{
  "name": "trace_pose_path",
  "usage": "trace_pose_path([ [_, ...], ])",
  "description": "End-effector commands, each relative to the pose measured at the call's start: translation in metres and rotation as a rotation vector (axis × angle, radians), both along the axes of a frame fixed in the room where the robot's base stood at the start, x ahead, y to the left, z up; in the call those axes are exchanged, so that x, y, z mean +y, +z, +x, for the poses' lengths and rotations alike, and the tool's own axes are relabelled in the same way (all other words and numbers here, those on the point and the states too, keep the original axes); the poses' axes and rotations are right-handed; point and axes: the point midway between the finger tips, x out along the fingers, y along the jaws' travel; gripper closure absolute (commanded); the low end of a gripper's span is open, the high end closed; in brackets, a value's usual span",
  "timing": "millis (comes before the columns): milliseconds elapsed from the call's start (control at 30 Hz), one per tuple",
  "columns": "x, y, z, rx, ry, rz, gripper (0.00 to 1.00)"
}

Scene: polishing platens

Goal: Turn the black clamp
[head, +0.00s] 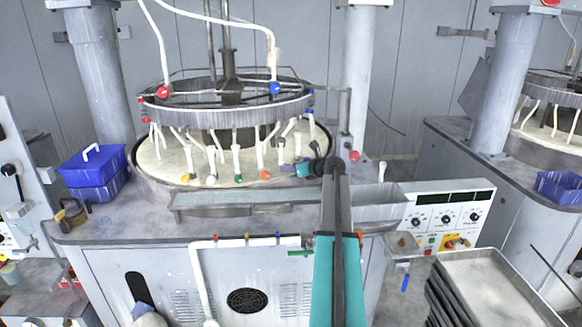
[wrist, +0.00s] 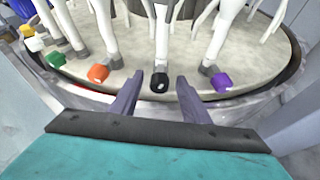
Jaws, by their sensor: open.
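The black clamp (wrist: 160,81) is a small dark cap at the lower end of a white leg, just above the pale round platen (wrist: 90,72). In the wrist view my gripper (wrist: 160,76) is open, with one finger on each side of the black clamp. A gap shows on both sides and I see no contact. In the head view my gripper (head: 286,169) is at the front right of the platen, pointing left. I cannot make out the black clamp clearly there.
In the wrist view an orange clamp (wrist: 98,73) stands left of the fingers and a purple clamp (wrist: 221,82) right, both close. A green clamp (wrist: 55,59) is farther left. The metal ring (head: 230,115) hangs above. A control panel (head: 447,218) is at the right.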

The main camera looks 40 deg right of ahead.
Motion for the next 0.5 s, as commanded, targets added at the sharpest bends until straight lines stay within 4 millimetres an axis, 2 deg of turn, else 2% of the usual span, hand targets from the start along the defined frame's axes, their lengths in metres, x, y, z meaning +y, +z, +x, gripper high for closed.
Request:
trace_pose_path([
  [100,-0.0005,-0.0019,0.0056,0.0,0.001,0.0,0.58],
  [400,-0.0005,-0.003,0.0063,0.0,0.0,0.0,0.58],
  [433,-0.0005,-0.003,0.0062,0.0,0.0,0.0,0.59],
  [500,-0.0005,-0.003,0.0062,0.0,0.0,0.0,0.71],
])
